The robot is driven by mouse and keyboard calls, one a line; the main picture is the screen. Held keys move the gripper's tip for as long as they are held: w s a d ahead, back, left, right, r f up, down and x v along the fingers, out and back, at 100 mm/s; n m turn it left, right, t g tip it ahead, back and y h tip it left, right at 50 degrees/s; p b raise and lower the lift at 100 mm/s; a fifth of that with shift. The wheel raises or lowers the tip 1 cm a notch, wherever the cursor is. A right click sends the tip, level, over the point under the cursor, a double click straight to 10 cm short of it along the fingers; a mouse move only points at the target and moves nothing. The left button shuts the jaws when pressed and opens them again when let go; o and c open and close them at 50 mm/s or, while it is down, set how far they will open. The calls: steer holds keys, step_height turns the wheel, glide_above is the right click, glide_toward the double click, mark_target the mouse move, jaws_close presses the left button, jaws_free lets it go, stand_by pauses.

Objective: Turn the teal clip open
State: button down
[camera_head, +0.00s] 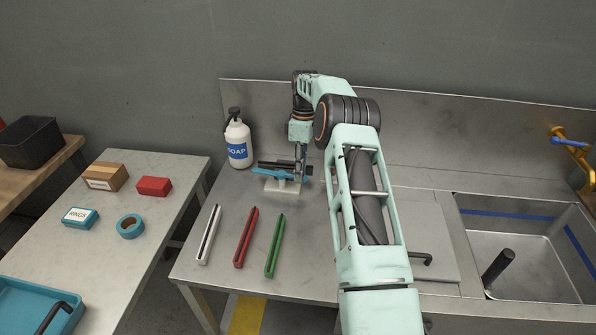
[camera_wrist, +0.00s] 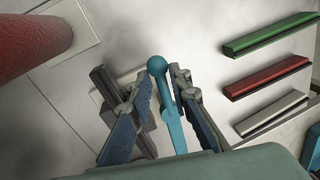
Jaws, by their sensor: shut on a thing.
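The teal clip (camera_head: 268,171) is a slim lever on a small pale block (camera_head: 283,186) on the steel bench, with a dark bar (camera_head: 272,163) beside it. In the wrist view, the teal clip (camera_wrist: 174,125) shows a round knob at its far end. My gripper (camera_head: 303,172) is low over the clip, and the arm comes in from the right. In the wrist view, my gripper (camera_wrist: 161,84) has one finger on each side of the lever and is shut on it. Gaps seem to show beside the lever, and the exact contact is hard to see.
White (camera_head: 209,234), red (camera_head: 246,237) and green (camera_head: 275,245) bars lie in front on the bench. A soap bottle (camera_head: 237,138) stands at the back left. A sink (camera_head: 520,245) is at the right. A red rounded thing (camera_wrist: 30,45) fills the wrist view's top left.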

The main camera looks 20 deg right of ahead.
steer(key=shift+w+d+n, duration=0.15)
steer(key=shift+w+n, duration=0.15)
steer(key=shift+n, duration=0.4)
steer(key=c, duration=2)
jaws_free()
step_height(320, 180, up, 10)
